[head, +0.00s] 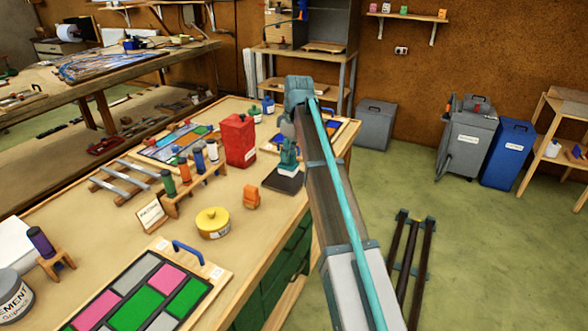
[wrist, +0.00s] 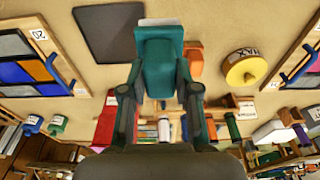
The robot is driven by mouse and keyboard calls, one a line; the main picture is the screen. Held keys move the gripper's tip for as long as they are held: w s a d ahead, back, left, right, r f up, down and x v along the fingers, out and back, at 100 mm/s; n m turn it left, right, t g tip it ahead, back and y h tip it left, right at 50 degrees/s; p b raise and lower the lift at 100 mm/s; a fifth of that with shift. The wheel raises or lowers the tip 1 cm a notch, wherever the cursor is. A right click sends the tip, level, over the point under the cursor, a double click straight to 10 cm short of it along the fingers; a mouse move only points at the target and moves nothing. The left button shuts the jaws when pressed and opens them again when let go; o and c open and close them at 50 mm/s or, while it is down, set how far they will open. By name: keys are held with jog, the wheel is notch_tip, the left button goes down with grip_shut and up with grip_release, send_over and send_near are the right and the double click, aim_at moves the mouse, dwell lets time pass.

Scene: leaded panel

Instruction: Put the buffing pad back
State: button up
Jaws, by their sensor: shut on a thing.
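The buffing pad is a teal block with a pale edge; it shows in the wrist view (wrist: 160,62) between the two fingers of my gripper (wrist: 160,82). In the head view, my gripper (head: 288,150) points down with the pad (head: 288,167) at its tip. My gripper is shut on the pad. A dark grey flat mat (head: 284,182) lies on the bench below and just around the pad; it also shows in the wrist view (wrist: 108,32), to the left of the pad. Whether the pad touches the mat I cannot tell.
An orange block (head: 251,197), a yellow-lidded tin (head: 213,221) and a red canister (head: 238,139) stand left of my gripper. A rack of bottles (head: 190,188) stands farther left.

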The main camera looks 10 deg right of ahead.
jog(key=shift+w+d+f+p, duration=0.25)
jog(key=shift+w+f+p, duration=0.45)
jog(key=shift+w+f, duration=1.4)
jog(key=shift+w+d+f+p, duration=0.25)
jog(key=shift+w+f+p, duration=0.5)
jog(key=shift+w+f, duration=1.35)
jog(key=shift+w+d+f+p, duration=0.25)
jog(key=shift+w+f+p, duration=0.45)
jog(key=shift+w+f, duration=1.4)
jog(key=shift+f, duration=0.15)
jog(key=o, duration=1)
jog(key=r, duration=0.4)
jog(key=d+r+b, duration=0.1)
jog(key=r, duration=0.3)
jog(key=s+r+b, duration=0.1)
jog(key=r, duration=0.3)
jog(key=shift+d+r, duration=0.15)
jog(key=shift+d, duration=0.05)
